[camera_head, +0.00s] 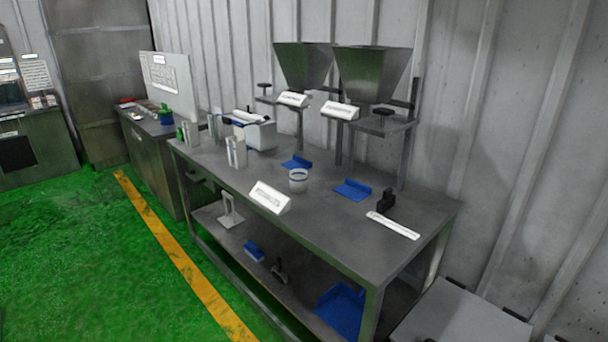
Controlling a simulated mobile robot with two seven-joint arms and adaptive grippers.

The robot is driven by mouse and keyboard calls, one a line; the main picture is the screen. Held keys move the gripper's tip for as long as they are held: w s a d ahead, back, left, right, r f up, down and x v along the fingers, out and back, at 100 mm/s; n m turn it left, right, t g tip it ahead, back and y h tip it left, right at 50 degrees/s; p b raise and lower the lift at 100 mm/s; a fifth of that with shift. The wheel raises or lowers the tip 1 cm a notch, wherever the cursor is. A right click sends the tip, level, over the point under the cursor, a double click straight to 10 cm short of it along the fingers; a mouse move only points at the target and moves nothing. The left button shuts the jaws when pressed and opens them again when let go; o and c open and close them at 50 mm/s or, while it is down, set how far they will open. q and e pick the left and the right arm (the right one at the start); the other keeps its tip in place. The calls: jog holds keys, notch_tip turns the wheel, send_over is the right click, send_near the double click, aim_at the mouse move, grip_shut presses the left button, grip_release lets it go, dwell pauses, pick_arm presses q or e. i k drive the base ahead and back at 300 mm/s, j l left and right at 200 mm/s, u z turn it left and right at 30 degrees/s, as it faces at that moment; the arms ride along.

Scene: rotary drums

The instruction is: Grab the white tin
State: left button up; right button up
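A small white tin (298,182), round with a dark band near its rim, stands upright on the grey metal table (345,232). It is just behind and to the right of a white wedge-shaped sign (270,196). Its top looks open, but its contents are too small to make out. Neither of my grippers shows in the head view.
A white ruler-like strip (393,225) and a black object (387,200) lie farther right. Green floor (90,260) in front is clear.

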aim_at(298, 177)
jog(key=z, duration=0.35)
jog(key=j+z, duration=0.15)
jog(key=z, duration=0.2)
jog(key=i+j+z, duration=0.1)
jog(key=z, duration=0.2)
jog(key=j+z, duration=0.7)
jog(key=j, duration=0.2)
jog(key=k+j+z, duration=0.1)
jog(key=j, duration=0.4)
jog(key=k+j+z, duration=0.15)
jog(key=j, duration=0.35)
jog(key=i, duration=0.05)
